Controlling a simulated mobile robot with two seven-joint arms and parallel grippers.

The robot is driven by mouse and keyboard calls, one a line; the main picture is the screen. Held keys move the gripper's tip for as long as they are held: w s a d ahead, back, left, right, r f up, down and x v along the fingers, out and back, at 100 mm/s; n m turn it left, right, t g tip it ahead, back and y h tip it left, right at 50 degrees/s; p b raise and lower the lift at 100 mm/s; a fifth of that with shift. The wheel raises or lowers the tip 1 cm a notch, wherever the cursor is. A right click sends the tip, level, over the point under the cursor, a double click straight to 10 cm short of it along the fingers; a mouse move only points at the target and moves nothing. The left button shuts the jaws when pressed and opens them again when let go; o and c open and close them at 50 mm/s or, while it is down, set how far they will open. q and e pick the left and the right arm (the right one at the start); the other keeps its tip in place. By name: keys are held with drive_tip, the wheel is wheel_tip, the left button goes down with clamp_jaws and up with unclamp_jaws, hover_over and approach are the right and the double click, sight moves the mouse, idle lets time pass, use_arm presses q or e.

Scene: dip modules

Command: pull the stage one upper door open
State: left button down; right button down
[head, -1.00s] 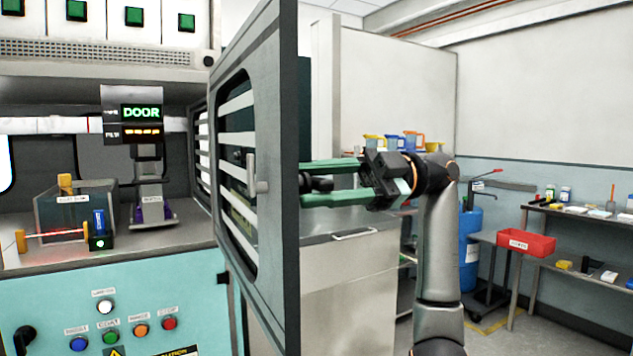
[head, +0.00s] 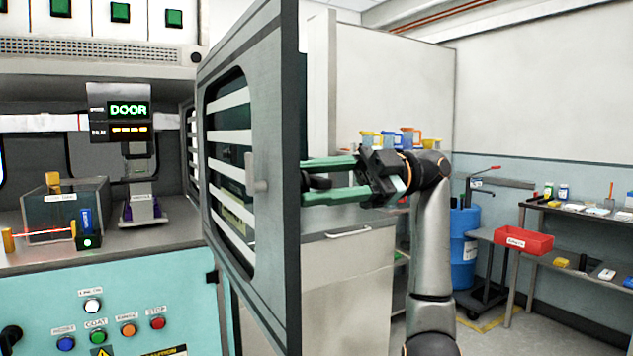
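The stage one upper door (head: 270,130) is a grey framed panel with a striped window. It stands swung out from the machine, with its window face turned left and a small grey latch (head: 258,172) on that face. My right gripper (head: 312,180) is on the right side of the door, at its free edge. Its two green fingers are parted, one above the other, and point left at the door. A dark piece shows between them; I cannot tell whether it is the door's handle. The fingertips end at the door edge and may be partly hidden behind it. My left gripper is not in view.
The machine's chamber at left holds a clear box (head: 75,205) and a lit DOOR display (head: 127,109). Coloured buttons (head: 97,338) sit on the turquoise panel below. A grey cabinet (head: 345,270) stands behind the door. A blue drum (head: 463,250) and red bin (head: 523,241) are at right.

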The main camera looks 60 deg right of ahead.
drive_tip(key=c, duration=0.8)
unclamp_jaws()
drive_tip(key=shift+w+d+r, duration=0.1)
drive_tip(key=shift+r, duration=0.15)
drive_tip(key=o, duration=0.3)
drive_tip(key=shift+f, duration=0.1)
drive_tip(key=v, duration=1.2)
drive_tip(key=shift+d, duration=0.1)
